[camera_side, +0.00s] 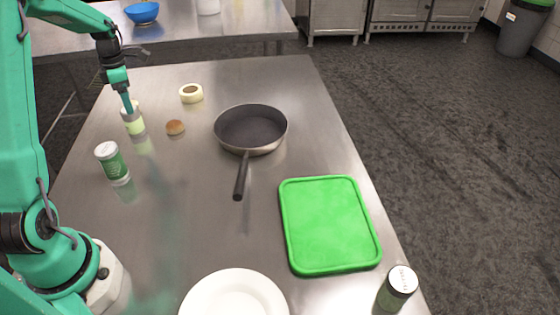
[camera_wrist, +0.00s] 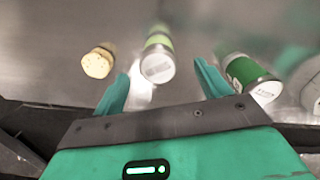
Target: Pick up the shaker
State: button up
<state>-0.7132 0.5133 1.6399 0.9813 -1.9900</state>
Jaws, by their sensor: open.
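A small shaker with a pale yellow-green band (camera_side: 134,126) stands at the far left of the table. In the wrist view it (camera_wrist: 158,58) shows with its white end toward me, between my two fingers. My gripper (camera_side: 128,106) is open, with its fingers at this shaker's top in the side view; contact cannot be told. A white-and-green shaker (camera_side: 113,163) stands nearer, and it shows right of my fingers in the wrist view (camera_wrist: 250,78). A third, dark green shaker with a white lid (camera_side: 397,285) stands at the near right.
A green board (camera_side: 329,224) and a white plate (camera_side: 235,295) are nearer.

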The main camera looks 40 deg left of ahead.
aim_at(133, 120)
jog(key=shift+a+f+n, duration=0.3)
jog(key=shift+a, duration=0.05)
jog(key=shift+f, duration=0.15)
jog(key=shift+f, duration=1.15)
jog(key=shift+f, duration=0.15)
jog(key=shift+d+f, duration=0.1)
jog(key=shift+f, duration=2.35)
jog(key=c, duration=1.2)
